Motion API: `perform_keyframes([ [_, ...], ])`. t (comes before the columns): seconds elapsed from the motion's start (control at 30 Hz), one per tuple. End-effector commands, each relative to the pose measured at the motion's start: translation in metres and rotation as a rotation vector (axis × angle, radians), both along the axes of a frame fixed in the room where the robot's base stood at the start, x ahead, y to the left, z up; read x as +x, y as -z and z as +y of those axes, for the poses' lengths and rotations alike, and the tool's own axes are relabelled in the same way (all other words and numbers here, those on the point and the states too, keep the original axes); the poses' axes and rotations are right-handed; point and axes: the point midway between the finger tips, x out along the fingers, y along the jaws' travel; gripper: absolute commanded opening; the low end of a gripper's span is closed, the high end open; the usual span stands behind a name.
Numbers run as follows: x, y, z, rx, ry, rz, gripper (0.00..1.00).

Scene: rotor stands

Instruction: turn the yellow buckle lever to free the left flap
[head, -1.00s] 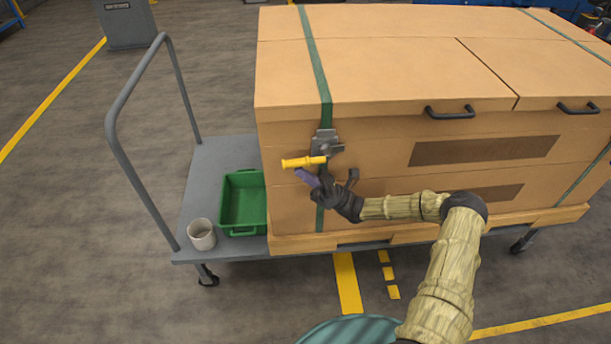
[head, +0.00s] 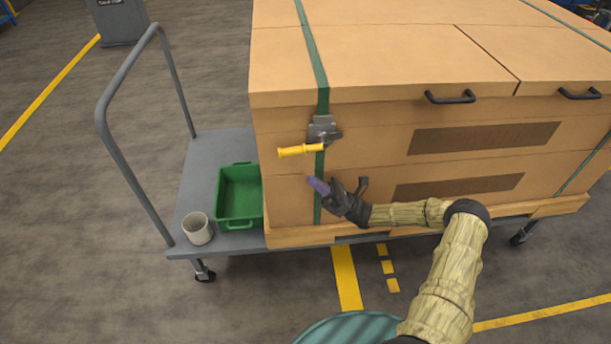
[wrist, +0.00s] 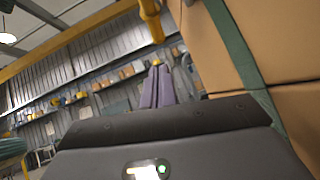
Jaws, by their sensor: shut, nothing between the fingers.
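The yellow buckle lever (head: 300,149) sticks out to the left from the grey metal buckle (head: 324,130) on the green strap (head: 313,60). It lies nearly level in the head view. The left flap (head: 370,62) lies flat on top of the crate, with the strap across it. My gripper (head: 314,184) is just below the lever, apart from it, with its purple fingers shut and empty. In the wrist view the purple fingers (wrist: 157,88) are together, and part of the yellow lever (wrist: 150,18) shows above them.
The crate (head: 285,190) stands on a grey cart (head: 205,160) with a tall rail (head: 112,140) at left. A green bin (head: 222,198) and a pale cup (head: 197,229) stand on the cart's left end. Black handles (head: 450,97) sit on the crate's front edge.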

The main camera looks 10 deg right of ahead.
Motion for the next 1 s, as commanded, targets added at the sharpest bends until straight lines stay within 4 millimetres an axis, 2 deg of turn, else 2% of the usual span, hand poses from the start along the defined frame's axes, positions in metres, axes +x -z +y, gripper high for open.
perform_keyframes([
  [0.1,-0.003,0.017,-0.018,-0.002,0.003,0.000,0.00],
  [0.33,-0.007,0.034,-0.042,-0.001,0.003,0.001,0.00],
  [0.87,-0.007,0.035,-0.044,-0.001,0.003,0.000,0.00],
  [1.0,-0.009,0.033,-0.037,-0.029,-0.015,-0.007,0.00],
])
